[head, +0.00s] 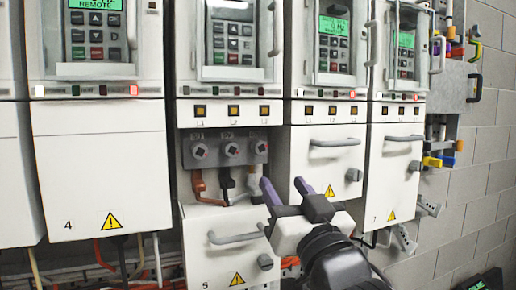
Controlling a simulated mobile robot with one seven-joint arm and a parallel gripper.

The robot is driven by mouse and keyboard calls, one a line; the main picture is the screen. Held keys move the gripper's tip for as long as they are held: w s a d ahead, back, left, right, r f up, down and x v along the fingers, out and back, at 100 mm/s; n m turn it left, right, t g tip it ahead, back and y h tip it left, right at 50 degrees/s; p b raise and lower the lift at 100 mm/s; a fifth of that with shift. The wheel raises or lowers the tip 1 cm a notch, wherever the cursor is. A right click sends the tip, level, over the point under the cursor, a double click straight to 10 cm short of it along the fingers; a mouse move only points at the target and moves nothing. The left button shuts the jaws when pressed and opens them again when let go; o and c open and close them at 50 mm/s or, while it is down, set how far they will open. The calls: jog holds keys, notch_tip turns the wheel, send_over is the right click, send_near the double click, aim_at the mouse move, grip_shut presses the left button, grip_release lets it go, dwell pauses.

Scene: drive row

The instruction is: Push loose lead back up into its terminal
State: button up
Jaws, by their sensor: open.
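The terminal block (230,163) of drive 5 is exposed in the head view, with three round terminals side by side. An orange-brown lead (197,184) hangs under the left terminal (199,150). A dark lead (225,183) is under the middle terminal (232,149), and a pale lead (252,183) is under the right terminal (260,147). I cannot tell which lead is loose; the joints are too small to read. My gripper (285,187) is open and empty, with purple fingers pointing up, right of and apart from the leads in the picture.
The lowered front cover (212,262) of drive 5, with a grey handle (236,237), stands below the leads. Closed drives stand on both sides, including drive 4 (95,150). Handles project from the closed covers on the right (334,142). Cables hang below.

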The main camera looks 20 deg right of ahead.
aim_at(260, 148)
jog(key=p+x, duration=0.4)
jog(key=x, duration=0.8)
grip_shut()
